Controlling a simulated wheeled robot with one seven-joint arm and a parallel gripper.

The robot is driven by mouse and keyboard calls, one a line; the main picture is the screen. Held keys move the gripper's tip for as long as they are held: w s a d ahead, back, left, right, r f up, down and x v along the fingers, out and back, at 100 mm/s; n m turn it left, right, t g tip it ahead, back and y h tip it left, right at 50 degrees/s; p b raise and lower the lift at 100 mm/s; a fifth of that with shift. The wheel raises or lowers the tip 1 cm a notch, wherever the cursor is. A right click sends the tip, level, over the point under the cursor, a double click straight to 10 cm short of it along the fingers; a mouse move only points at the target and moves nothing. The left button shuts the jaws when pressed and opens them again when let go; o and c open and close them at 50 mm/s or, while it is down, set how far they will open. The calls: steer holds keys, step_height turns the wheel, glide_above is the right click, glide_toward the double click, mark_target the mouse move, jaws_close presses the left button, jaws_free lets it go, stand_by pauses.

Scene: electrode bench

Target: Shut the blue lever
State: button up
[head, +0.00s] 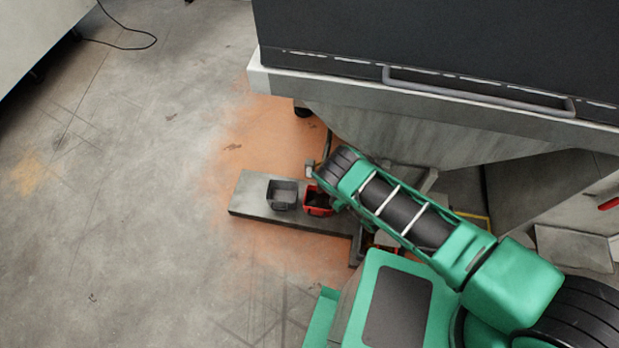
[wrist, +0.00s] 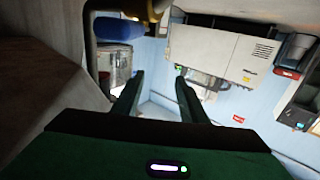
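In the wrist view, my gripper (wrist: 158,90) has its two dark fingers spread apart with nothing between them. A blue rounded part (wrist: 118,28) shows at the upper left, beyond the left finger and beside a yellowish fitting; it may be the blue lever, but I cannot tell for sure. It is apart from my fingers. In the head view, no blue lever can be made out and my gripper's fingers are hidden; my green and black arm reaches to the left beneath the dark machine's edge.
In the wrist view, a light grey box (wrist: 220,55) with a green light is ahead right, and a metal canister (wrist: 115,68) is left. In the head view, grey (head: 283,194) and red (head: 318,201) bins sit on a low platform (head: 249,205) below the machine (head: 440,45).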

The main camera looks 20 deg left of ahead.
steer(key=s+a+r, duration=0.4)
steer(key=s, duration=0.2)
steer(key=shift+s+r, duration=0.2)
